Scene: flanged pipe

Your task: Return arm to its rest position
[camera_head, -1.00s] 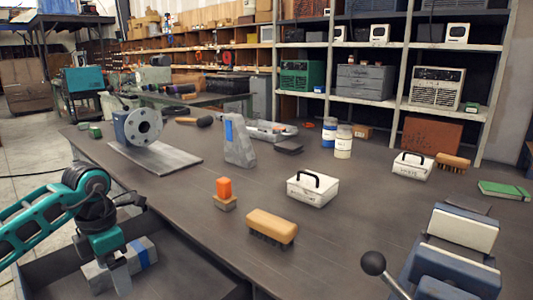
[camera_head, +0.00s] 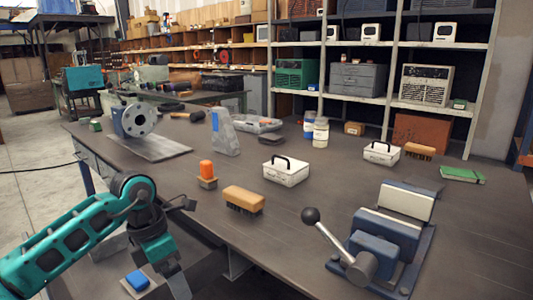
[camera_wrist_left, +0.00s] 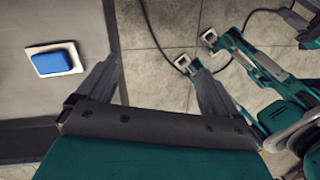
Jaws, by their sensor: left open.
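My left arm comes in from the left in the head view. Its gripper (camera_head: 176,283) points down beside the workbench's near side and is partly cut off by the lower edge. In the left wrist view the fingers of this gripper (camera_wrist_left: 150,72) are spread, with nothing between them. A small block with a blue top and pale edge (camera_head: 138,281) lies below and left of the gripper. It also shows in the left wrist view (camera_wrist_left: 55,62), apart from the left finger. Teal parts of my own body show at the right of the wrist view; my right gripper cannot be made out clearly.
On the workbench (camera_head: 330,190) are a flanged pipe (camera_head: 137,120), a grey bracket (camera_head: 225,135), an orange-topped block (camera_head: 207,175), a brush (camera_head: 243,199), a white box (camera_head: 286,171) and a vise (camera_head: 385,240). Shelves (camera_head: 390,101) stand behind. Floor lies open at left.

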